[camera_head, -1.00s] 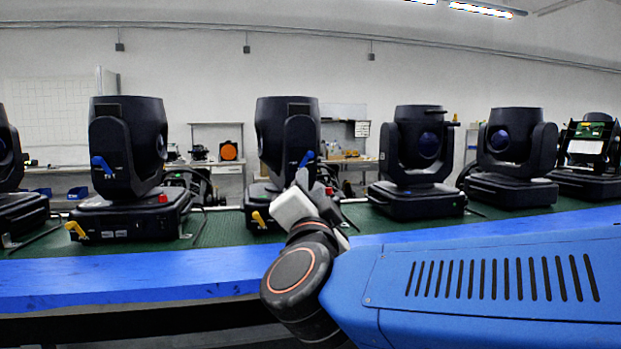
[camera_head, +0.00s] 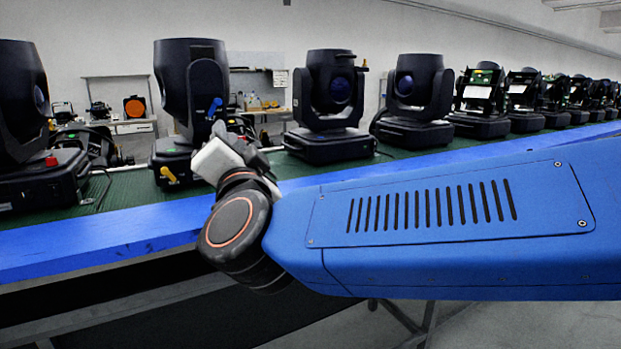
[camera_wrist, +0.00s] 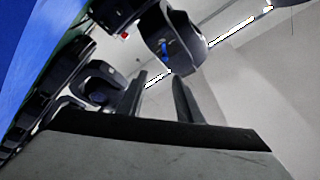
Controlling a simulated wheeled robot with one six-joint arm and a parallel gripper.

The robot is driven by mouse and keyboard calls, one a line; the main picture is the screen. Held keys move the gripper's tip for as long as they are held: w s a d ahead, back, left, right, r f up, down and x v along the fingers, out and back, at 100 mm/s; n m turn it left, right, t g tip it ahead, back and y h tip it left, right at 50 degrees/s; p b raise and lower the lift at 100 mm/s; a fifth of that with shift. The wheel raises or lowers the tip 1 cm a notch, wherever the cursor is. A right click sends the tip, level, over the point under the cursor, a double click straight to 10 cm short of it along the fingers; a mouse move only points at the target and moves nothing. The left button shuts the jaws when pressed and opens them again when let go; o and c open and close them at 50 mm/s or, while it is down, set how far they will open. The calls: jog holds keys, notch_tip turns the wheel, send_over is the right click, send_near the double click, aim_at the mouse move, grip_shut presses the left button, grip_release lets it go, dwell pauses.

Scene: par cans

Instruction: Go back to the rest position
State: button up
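My gripper (camera_wrist: 160,80) shows two dark fingers standing apart in the wrist view, with nothing between them. In the head view my arm reaches left across the front of the bench, and the fingers are small and partly hidden behind the white wrist part. A black moving-head light (camera_head: 188,85) with a blue lever and a yellow lever stands just behind my wrist in the picture. A similar light with a blue lever (camera_wrist: 172,42) shows beyond the fingers in the wrist view. I cannot tell whether the gripper touches anything.
The long green-topped bench (camera_head: 125,195) has a blue front edge (camera_head: 100,240). More black lights stand along it, including one at far left (camera_head: 35,180), one right of my wrist (camera_head: 330,105) and another beyond (camera_head: 415,100). Open floor (camera_head: 480,325) shows at lower right.

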jog(key=w+d+f+n+g, duration=0.1)
jog(key=d+f+n+g, duration=0.25)
jog(key=d+f, duration=0.6)
jog(key=w+d+f+n+g, duration=0.1)
jog(key=d+f+n+g, duration=0.25)
jog(key=d+f, duration=0.65)
jog(key=s+d+f+g+h, duration=0.2)
jog(key=s+d+f, duration=0.3)
jog(key=d, duration=0.3)
jog(key=s+d+f+m+g+h, duration=0.1)
jog(key=s+d+f+g+h, duration=0.2)
jog(key=s+d+f, duration=0.3)
jog(key=s+d+f+m+g+h, duration=0.1)
jog(key=s+d+f, duration=0.4)
jog(key=d, duration=0.7)
jog(key=shift+s+d+f+g+h, duration=0.25)
jog(key=shift+s+g+h, duration=0.45)
jog(key=shift+s+h, duration=0.45)
jog(key=shift+r, duration=0.1)
